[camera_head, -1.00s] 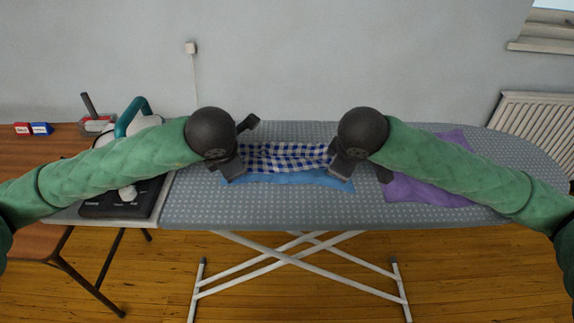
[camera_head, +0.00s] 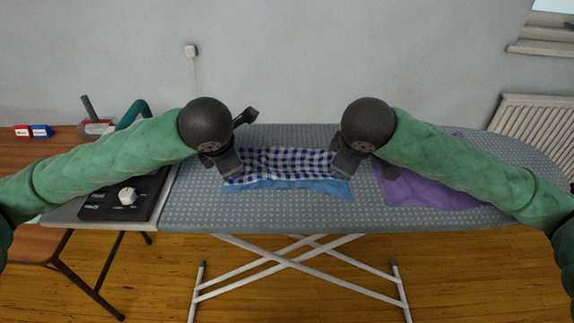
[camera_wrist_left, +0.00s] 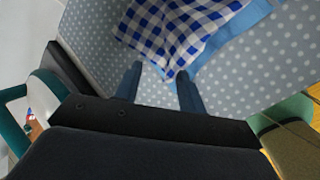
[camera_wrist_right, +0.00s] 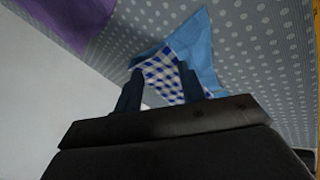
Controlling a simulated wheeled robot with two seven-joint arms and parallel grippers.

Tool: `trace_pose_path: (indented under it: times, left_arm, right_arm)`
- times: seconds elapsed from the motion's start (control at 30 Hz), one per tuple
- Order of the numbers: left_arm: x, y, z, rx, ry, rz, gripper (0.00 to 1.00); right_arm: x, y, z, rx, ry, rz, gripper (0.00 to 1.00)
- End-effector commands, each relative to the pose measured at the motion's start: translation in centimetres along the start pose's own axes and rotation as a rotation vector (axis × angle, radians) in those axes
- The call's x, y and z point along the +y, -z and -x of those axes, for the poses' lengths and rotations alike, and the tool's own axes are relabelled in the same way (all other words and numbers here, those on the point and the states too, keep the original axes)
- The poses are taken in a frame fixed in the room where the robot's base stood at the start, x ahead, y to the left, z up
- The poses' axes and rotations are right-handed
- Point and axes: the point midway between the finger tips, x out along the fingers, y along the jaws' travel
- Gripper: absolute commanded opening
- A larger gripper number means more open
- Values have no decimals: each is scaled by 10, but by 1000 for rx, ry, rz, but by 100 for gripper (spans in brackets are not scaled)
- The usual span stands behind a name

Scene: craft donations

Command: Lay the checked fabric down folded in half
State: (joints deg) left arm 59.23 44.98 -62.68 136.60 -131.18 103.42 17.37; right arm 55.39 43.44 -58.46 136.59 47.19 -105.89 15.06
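The blue-and-white checked fabric (camera_head: 285,162) lies on the middle of the ironing board. A plain light blue strip (camera_head: 300,185) shows along its front edge; I cannot tell whether it is another cloth or the fabric's other face. My left gripper (camera_head: 233,174) is just at the fabric's left edge. In the left wrist view its fingers (camera_wrist_left: 157,86) are apart, with the fabric's corner (camera_wrist_left: 165,30) beyond the tips. My right gripper (camera_head: 345,170) is at the right edge. In the right wrist view its fingers (camera_wrist_right: 162,84) are apart, with checked fabric (camera_wrist_right: 166,80) showing between and beyond them.
The dotted grey ironing board (camera_head: 270,212) has bare room in front of and behind the fabric. A purple cloth (camera_head: 430,190) lies to the right. A black-topped unit with a white knob (camera_head: 127,196) stands at the left. Small red and blue boxes (camera_head: 40,130) sit on the wooden table.

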Motion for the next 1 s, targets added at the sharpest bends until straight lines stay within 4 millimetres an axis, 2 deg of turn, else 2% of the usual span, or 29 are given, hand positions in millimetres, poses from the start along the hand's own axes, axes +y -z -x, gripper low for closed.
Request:
trace_pose_path:
  times: [0.5, 0.63, 1.0]
  left_arm:
    - [-9, 5, 66, -3, -1, -1, 40]
    - [-11, 6, 72, -1, -1, 0, 40]
    - [-10, 6, 73, -1, -1, 1, 40]
  right_arm:
    - [-9, -5, 66, 4, -1, 1, 40]
    - [-10, -6, 72, 1, -2, 0, 40]
    - [-10, -6, 73, 1, -1, 0, 40]
